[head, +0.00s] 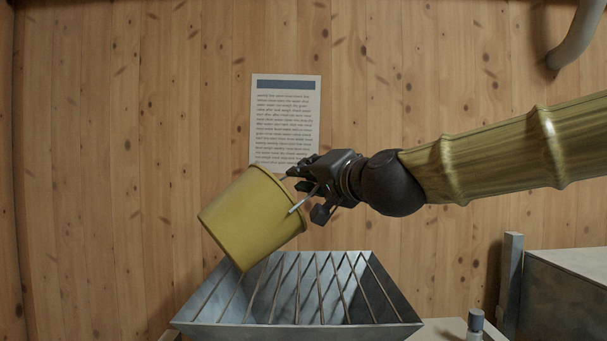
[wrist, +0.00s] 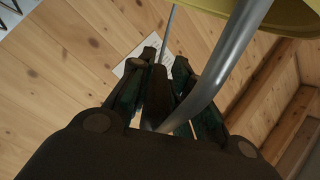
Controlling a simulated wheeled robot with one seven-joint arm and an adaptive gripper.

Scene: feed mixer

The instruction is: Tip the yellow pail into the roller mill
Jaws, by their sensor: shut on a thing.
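The yellow pail (head: 248,218) hangs tilted in the head view, its wider rim end up and right beside my gripper, its base down and left. Its inside is hidden. My gripper (head: 303,186) is shut on the pail's grey metal handle; in the wrist view the handle (wrist: 228,65) runs between the fingers (wrist: 165,90), and part of the pail (wrist: 297,15) shows at the top right. The roller mill's grey hopper (head: 388,322), with slanting bars across its open top, lies below. The pail is above the hopper's left and back part. No contents are seen falling.
A plank wall stands behind, with a printed notice (head: 286,115) on it. A grey box-like unit (head: 570,290) with a post stands at the lower right. A small capped object (head: 475,322) is near the hopper's right side. A grey pipe (head: 577,38) hangs at the upper right.

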